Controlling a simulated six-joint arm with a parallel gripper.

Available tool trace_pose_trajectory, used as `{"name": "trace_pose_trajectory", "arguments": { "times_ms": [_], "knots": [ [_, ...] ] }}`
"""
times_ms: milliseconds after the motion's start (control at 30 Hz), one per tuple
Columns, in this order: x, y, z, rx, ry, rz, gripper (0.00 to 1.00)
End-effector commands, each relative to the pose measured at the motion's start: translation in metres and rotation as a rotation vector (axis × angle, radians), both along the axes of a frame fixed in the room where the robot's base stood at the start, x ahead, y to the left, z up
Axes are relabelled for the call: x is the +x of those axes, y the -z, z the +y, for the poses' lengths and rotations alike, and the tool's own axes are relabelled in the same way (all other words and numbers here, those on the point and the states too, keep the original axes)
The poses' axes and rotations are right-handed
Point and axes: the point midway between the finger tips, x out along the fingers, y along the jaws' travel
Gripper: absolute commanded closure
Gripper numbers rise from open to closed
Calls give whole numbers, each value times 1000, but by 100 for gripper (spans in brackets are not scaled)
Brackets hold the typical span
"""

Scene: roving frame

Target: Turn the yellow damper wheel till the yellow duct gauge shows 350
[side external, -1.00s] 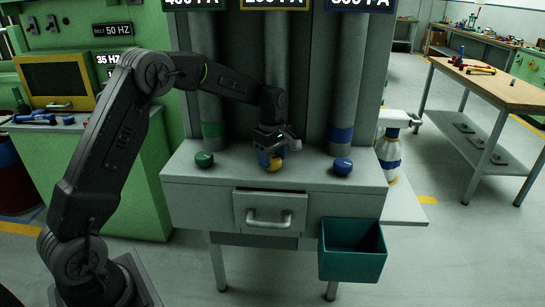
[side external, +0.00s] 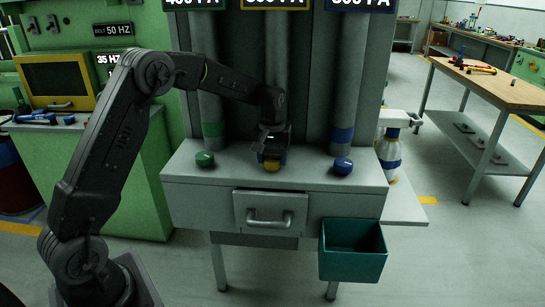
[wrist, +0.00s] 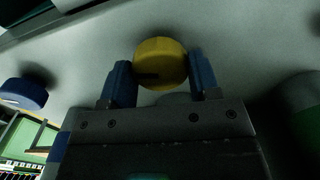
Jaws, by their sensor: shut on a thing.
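The yellow damper wheel (side external: 272,167) stands on the grey bench between a green wheel (side external: 205,159) and a blue wheel (side external: 343,166). My gripper (side external: 272,154) reaches down over it from behind. In the wrist view the yellow wheel (wrist: 160,58) sits between the two blue fingers of my gripper (wrist: 160,70), which are shut on its sides. A dark mark shows on the wheel's left part. The yellow duct gauge (side external: 275,4) is cut by the top edge of the side view. Its digits are partly hidden, so I cannot read its value surely.
The green and blue duct gauges (side external: 361,5) flank the yellow one, also cut off. A drawer with a handle (side external: 270,217) and a teal bin (side external: 352,250) are at the bench front.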

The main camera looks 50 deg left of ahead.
Motion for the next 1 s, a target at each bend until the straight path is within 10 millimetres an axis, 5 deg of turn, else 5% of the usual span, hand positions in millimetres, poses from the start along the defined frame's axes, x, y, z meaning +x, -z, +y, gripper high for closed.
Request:
{"name": "trace_pose_trajectory", "arguments": {
  "times_ms": [1000],
  "knots": [
    [0, 0, 2, 1, 963, -1, 67]
  ]
}}
